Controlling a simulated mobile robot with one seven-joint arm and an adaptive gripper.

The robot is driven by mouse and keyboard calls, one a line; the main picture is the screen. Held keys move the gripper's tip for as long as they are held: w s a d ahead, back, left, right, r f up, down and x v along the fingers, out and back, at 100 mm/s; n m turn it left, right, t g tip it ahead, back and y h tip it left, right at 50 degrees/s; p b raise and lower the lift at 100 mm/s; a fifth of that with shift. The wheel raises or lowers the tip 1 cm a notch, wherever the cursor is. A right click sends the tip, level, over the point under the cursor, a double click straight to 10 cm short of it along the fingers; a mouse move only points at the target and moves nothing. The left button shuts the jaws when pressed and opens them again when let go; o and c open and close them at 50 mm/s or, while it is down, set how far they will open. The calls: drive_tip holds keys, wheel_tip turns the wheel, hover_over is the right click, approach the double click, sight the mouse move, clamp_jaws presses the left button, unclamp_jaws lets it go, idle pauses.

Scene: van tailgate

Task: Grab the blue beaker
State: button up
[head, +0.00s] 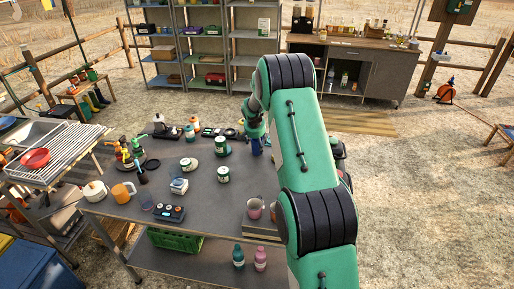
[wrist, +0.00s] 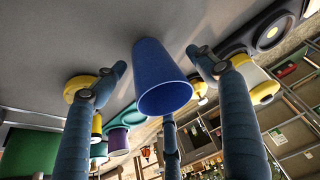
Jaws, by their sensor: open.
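The blue beaker (wrist: 160,75) stands on the grey table (wrist: 60,35), which fills the top of the tilted wrist view. My gripper (wrist: 158,66) is open, with one finger on each side of the beaker; gaps show between the fingers and its wall. In the head view the beaker (head: 257,147) is a small blue shape at the far edge of the table, just below my gripper (head: 255,133). My arm hides the table to its right.
Green-and-white tins (head: 223,174) stand left of the beaker. A mug (head: 254,208) is near the front edge. An orange mug (head: 122,192), a white teapot (head: 95,190) and a dark control box (head: 169,213) are further left. The table's middle has bare room.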

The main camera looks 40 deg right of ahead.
drive_tip(key=shift+c, duration=0.3)
drive_tip(key=c, duration=1)
drive_tip(key=shift+r, duration=0.1)
drive_tip(key=shift+r+p, duration=0.6)
drive_tip(key=shift+r, duration=0.9)
drive_tip(key=shift+s+r, duration=0.15)
drive_tip(key=shift+r, duration=0.15)
drive_tip(key=s+a, duration=0.2)
drive_tip(key=s, duration=0.2)
drive_tip(key=s+a+p, duration=0.1)
drive_tip(key=s+a, duration=0.1)
drive_tip(key=s, duration=0.3)
drive_tip(key=s+a+r, duration=0.1)
drive_tip(key=s+a, duration=0.2)
drive_tip(key=s, duration=0.2)
drive_tip(key=shift+r+p, duration=0.1)
drive_tip(key=shift+p, duration=0.2)
drive_tip(key=shift+c, duration=0.2)
